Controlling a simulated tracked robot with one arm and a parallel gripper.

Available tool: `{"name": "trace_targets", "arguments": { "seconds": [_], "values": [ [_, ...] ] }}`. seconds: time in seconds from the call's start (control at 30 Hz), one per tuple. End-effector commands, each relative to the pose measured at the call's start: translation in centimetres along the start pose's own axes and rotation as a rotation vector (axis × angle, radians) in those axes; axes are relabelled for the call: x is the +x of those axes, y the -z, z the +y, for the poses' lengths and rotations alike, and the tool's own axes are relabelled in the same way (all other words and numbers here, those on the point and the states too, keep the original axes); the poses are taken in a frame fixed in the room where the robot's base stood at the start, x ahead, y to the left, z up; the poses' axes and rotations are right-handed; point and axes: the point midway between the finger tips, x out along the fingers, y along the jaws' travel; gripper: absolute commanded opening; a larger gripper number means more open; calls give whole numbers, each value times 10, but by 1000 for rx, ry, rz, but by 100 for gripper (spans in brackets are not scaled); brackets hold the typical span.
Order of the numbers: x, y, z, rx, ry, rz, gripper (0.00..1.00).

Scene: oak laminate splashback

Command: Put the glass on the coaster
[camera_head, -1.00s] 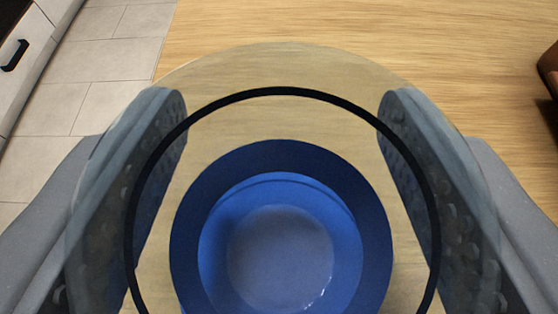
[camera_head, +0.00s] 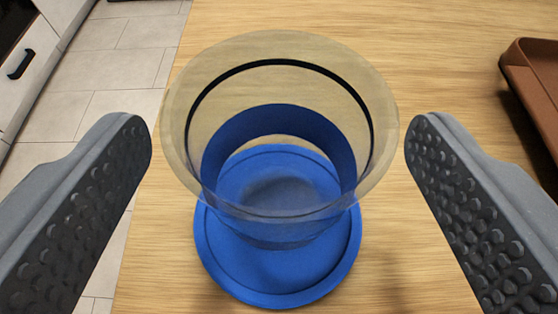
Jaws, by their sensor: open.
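The glass (camera_head: 278,215) is clear, with a thin black ring near its rim and a wide blue band lower down. It stands upright on the round blue coaster (camera_head: 235,275), in the middle of the view. The coaster's edge shows all around the front and sides of the glass's base. My gripper (camera_head: 279,150) is open, with one dark studded finger on each side of the glass. A clear gap shows between each finger and the glass.
The wood table is bare around the coaster. A brown tray (camera_head: 535,85) stands at the right edge. The table's left edge drops to a tiled floor (camera_head: 125,75), with a white cabinet (camera_head: 35,50) at the upper left.

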Motion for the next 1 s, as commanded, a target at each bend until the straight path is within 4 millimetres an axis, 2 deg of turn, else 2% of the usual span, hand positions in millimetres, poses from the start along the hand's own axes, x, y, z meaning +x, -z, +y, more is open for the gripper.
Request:
{"name": "trace_targets", "arguments": {
  "seconds": [0.03,0.2,0.4,0.6,0.83,0.93,1.0],
  "values": [
    [-12,2,0,-2,1,1,78],
    [-43,2,-1,-2,2,2,78],
    [-69,3,-1,1,2,4,78],
    [-77,1,0,1,0,1,78],
    [-78,1,0,2,1,1,78],
    [-79,11,-1,17,15,-6,78],
    [-83,31,-3,39,39,-13,78]
  ]
}}
